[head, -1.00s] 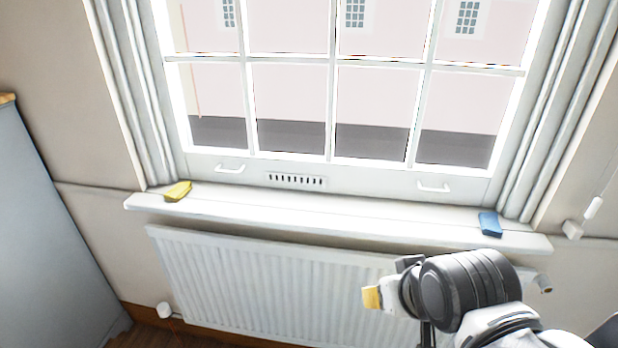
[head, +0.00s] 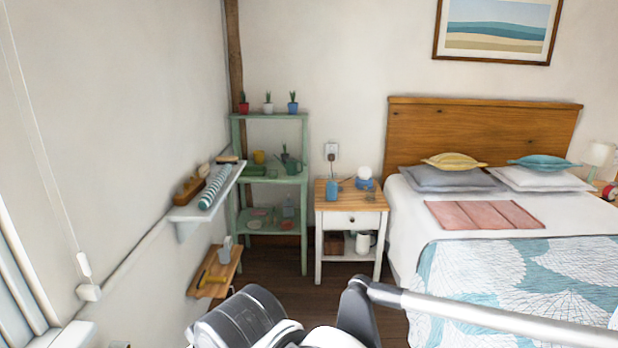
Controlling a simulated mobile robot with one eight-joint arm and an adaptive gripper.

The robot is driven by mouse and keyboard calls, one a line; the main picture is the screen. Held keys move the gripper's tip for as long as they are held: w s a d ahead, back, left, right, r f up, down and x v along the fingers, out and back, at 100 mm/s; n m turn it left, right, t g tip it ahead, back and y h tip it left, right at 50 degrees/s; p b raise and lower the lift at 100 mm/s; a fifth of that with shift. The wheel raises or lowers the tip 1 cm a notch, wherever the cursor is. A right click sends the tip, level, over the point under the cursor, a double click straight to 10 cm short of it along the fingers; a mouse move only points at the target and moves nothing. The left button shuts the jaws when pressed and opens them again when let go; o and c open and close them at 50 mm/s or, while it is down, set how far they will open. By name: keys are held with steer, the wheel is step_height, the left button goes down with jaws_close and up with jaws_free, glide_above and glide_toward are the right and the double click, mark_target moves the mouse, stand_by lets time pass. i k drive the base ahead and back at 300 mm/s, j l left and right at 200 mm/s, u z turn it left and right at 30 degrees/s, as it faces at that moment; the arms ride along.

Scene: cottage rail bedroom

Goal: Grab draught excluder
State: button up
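A long roll with teal and white stripes (head: 215,187) lies lengthwise on a white wall shelf (head: 188,213) at the left. It looks like the draught excluder. It lies beside wooden brush-like items on the shelf. My arm shows at the bottom of the head view, below and to the right of the shelf, apart from the roll. The fingers of my gripper do not show in the head view.

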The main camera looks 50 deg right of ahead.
mark_target(206, 200)
steer(key=z, duration=0.9)
steer(key=i+l+u, duration=0.2)
steer(key=i+l, duration=0.75)
steer(key=i+l+u, duration=0.2)
steer(key=i+l, duration=0.9)
